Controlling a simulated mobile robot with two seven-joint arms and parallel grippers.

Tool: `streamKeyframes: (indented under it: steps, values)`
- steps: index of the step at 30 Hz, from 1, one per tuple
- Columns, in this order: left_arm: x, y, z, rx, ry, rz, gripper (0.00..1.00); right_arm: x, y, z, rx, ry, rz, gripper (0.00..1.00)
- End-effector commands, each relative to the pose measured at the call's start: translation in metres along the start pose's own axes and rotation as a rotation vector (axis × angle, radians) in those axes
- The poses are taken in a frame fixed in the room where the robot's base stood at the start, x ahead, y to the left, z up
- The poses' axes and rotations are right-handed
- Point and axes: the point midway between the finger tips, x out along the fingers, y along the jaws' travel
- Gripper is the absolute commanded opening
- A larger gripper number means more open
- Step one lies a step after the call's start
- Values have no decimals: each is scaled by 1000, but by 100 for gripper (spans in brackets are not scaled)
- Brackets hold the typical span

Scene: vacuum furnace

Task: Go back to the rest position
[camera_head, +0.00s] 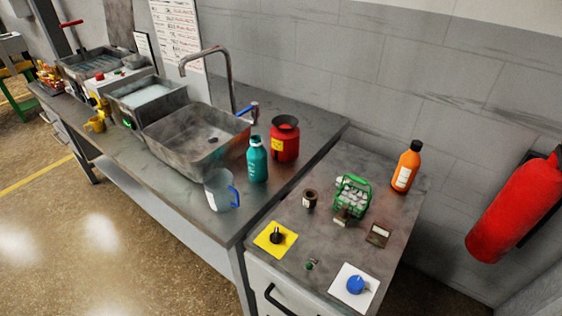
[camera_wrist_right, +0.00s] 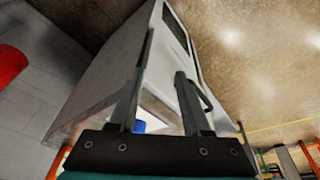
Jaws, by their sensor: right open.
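My right gripper (camera_wrist_right: 163,62) shows only in the right wrist view. Its two fingers stand apart, with nothing held between them. Behind the fingers are the white cabinet (camera_wrist_right: 182,42) and a small part of a blue thing (camera_wrist_right: 139,126). Neither of my arms shows in the head view, and my left gripper is not in view.
In the head view, the right bench (camera_head: 330,240) carries a green carrier (camera_head: 352,197), an orange bottle (camera_head: 406,167) and several small things. The left bench holds a sink (camera_head: 190,140), teal bottle (camera_head: 257,160) and red can (camera_head: 285,140). A fire extinguisher (camera_head: 512,208) hangs right. Floor (camera_head: 90,235) is clear.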

Motion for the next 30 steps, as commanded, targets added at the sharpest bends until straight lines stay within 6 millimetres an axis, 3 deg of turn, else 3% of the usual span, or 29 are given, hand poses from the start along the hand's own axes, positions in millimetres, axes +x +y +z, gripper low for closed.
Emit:
streamKeyframes:
  steps: [1, 8, 15, 24, 30]
  values:
    - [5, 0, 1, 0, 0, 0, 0, 20, -1, 6, -1, -12, -1, 48]
    - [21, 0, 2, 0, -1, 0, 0, 106, -5, 36, -8, -46, -6, 48]
    - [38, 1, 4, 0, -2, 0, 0, 189, -9, 87, -16, -84, -11, 48]
    - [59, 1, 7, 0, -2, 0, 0, 268, -13, 170, -27, -133, -16, 48]
    - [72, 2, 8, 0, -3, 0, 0, 301, -14, 230, -35, -164, -19, 48]
